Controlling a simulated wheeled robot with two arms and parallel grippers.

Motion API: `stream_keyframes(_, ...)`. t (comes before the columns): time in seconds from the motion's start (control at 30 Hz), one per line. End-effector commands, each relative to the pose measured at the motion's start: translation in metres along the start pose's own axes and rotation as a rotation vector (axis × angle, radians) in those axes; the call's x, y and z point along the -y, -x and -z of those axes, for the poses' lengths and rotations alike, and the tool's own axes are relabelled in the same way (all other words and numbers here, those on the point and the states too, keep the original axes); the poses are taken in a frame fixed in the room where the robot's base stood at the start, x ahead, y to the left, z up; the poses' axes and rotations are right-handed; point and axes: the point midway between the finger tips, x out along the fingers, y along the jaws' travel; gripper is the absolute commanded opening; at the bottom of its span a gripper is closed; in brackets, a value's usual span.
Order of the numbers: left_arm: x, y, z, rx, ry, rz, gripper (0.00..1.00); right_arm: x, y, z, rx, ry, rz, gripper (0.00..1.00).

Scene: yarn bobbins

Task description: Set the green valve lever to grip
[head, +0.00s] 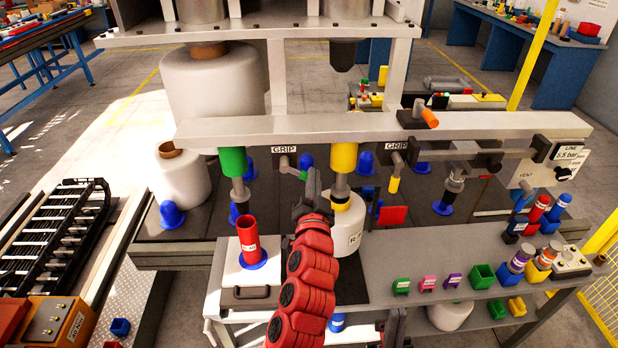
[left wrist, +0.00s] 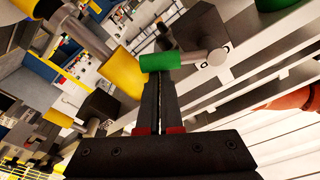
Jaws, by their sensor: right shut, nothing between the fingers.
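The green valve lever (head: 303,175) shows small in the head view beside the left GRIP label (head: 284,149), partly hidden by my left gripper (head: 313,183). In the left wrist view the green handle (left wrist: 172,62) sits on a silver rod running to a round pivot (left wrist: 216,57). My left fingers (left wrist: 161,92) are together with only a thin seam between them. Their tips are at the free end of the green handle, which crosses in front of them. Contact cannot be told. My right gripper (head: 392,325) shows only partly at the bottom of the head view.
A yellow lever (head: 394,184) hangs by the second GRIP label (head: 396,146). An orange-handled lever (head: 429,118) is on the beam (head: 480,124). Green (head: 232,162) and yellow (head: 344,158) cylinders flank my left gripper. A red cup (head: 248,240) and white bobbin (head: 347,232) stand below.

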Motion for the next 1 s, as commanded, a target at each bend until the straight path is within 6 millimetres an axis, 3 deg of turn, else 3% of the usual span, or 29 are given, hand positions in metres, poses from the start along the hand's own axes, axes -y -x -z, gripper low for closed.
stream_keyframes(0.43,-0.003,0.004,-0.028,0.001,-0.425,-0.059,0.00,0.000,-0.008,0.001,0.000,0.000,0.000,0.00)
stream_keyframes(1.0,0.008,0.008,-0.059,0.004,-0.885,-0.124,0.00,-0.001,-0.025,0.004,0.000,0.000,0.000,0.00)
